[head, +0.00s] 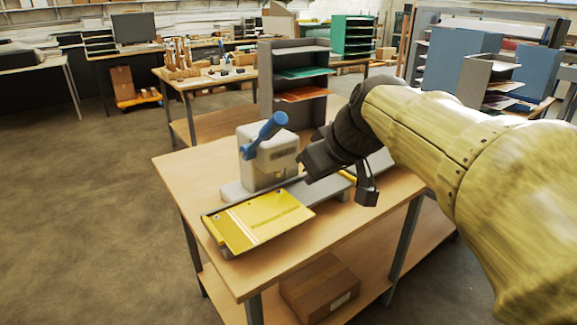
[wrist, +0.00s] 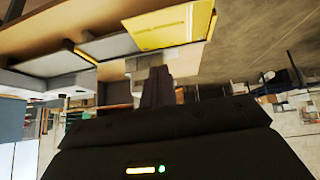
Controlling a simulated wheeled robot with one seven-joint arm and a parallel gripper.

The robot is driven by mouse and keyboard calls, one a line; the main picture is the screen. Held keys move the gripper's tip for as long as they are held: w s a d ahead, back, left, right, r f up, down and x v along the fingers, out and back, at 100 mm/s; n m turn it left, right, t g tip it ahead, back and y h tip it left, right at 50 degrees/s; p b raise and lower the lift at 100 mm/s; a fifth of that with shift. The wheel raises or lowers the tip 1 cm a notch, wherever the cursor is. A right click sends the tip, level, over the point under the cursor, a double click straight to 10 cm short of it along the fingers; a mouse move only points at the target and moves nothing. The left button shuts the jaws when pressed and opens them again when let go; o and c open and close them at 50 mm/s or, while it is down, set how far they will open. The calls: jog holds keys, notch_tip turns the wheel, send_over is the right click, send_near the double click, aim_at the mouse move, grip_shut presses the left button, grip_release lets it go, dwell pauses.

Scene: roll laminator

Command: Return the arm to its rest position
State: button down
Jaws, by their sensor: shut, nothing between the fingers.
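My yellow arm reaches in from the right in the head view. My dark gripper (head: 308,168) is above the wooden table (head: 188,170), just right of the laminator. The dark fingers (wrist: 156,82) look closed together in the wrist view, with nothing held. The laminator (head: 265,158) is a pale grey box with a blue lever (head: 265,134) tilted up to the right. A yellow feed plate (head: 258,220) lies in front of it. That plate also shows at the top of the wrist view (wrist: 165,28). My gripper hides part of the grey bed behind it.
A cardboard box (head: 320,288) sits on the lower shelf. Blue cabinets (head: 455,62) stand behind my arm. Open floor (head: 90,210) lies to the left.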

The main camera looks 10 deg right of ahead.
jog(key=s+f+m+g+h, duration=0.15)
jog(key=s+f, duration=0.35)
jog(key=f, duration=0.9)
jog(key=s+f+m+g+h, duration=0.1)
jog(key=s+f+m+g, duration=0.3)
jog(key=f, duration=0.9)
notch_tip(320, 180, up, 13)
jog(key=p, duration=1.4)
jog(key=shift+s+a+r+n+t, duration=0.15)
jog(key=shift+s+a+n+t, duration=0.1)
jog(key=shift+n+t, duration=0.2)
